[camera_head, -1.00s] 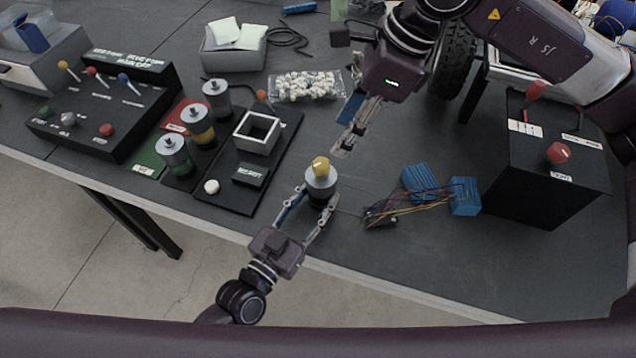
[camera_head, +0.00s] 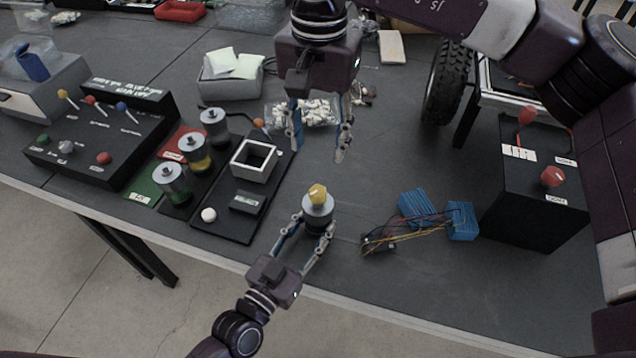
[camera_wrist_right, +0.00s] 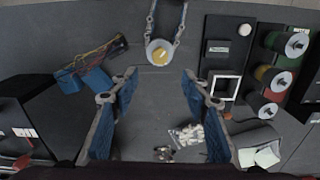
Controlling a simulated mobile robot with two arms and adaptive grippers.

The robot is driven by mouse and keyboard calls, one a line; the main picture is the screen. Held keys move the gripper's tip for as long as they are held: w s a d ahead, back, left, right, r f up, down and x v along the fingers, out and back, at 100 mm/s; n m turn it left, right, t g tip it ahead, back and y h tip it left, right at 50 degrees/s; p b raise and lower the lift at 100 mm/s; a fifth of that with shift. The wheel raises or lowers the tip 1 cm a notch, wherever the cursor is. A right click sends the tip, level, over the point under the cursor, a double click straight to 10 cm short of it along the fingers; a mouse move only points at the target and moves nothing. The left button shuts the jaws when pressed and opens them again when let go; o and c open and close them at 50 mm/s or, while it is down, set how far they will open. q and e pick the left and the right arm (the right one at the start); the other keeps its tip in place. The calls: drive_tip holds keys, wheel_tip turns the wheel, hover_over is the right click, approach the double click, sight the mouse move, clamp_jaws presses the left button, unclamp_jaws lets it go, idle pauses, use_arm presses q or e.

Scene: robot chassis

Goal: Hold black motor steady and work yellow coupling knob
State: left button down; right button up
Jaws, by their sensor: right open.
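The black motor (camera_head: 318,222) stands upright near the table's front edge, with a grey top and the yellow coupling knob (camera_head: 318,193) on it. My left gripper (camera_head: 312,226) comes from the front, its fingers closed around the motor's sides. My right gripper (camera_head: 318,146) is open and empty, pointing down beyond the knob and apart from it. In the right wrist view the yellow knob (camera_wrist_right: 160,56) shows at the top centre, ahead of the open right fingers (camera_wrist_right: 160,98). The left fingers reach either side of the motor there. Their exact contact is partly hidden.
A black fixture board (camera_head: 225,222) with a square white frame (camera_head: 255,161) lies left of the motor. Blue blocks with wires (camera_head: 415,208) lie to the right, beside a black control box (camera_head: 535,195). A bag of white pieces (camera_head: 305,112) lies behind the right gripper.

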sight(318, 190)
wheel_tip(318, 190, down, 12)
drive_tip(key=shift+r, duration=0.1)
idle(0.4)
drive_tip(key=c, duration=1.2)
drive_tip(key=shift+o, duration=0.2)
